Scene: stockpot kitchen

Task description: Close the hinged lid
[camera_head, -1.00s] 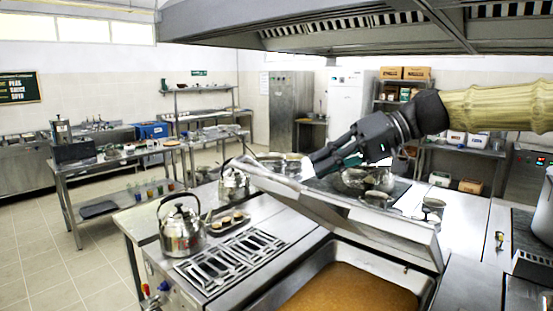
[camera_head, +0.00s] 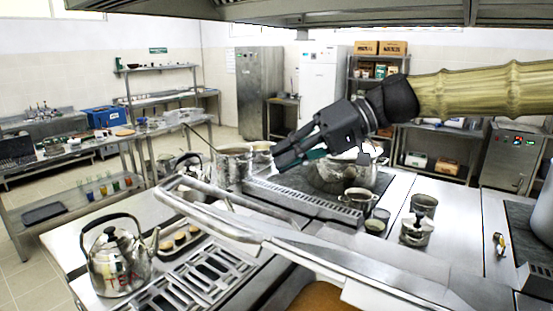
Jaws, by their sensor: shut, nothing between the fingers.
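The hinged lid (camera_head: 310,250) is a long steel panel over the pan in front of me. It is seen nearly edge-on and is tilted, partly raised. A bar-like edge runs along its left end. Below it, a small patch of the pan's orange-brown contents (camera_head: 318,299) shows at the bottom edge; the rest of the pan is hidden. My gripper (camera_head: 277,158) is dark, shut and empty. It points left and down, beyond the lid in the picture, with a gap between its fingertips and the lid's visible edge. The lid's hinge cannot be made out.
A kettle (camera_head: 118,258) stands at the left beside a slotted grate (camera_head: 190,285) and a small tray (camera_head: 180,240). Pots (camera_head: 234,163) and cups (camera_head: 357,199) stand on the counter behind the lid. An extractor hood (camera_head: 350,12) hangs above. Bare counter (camera_head: 455,225) lies at right.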

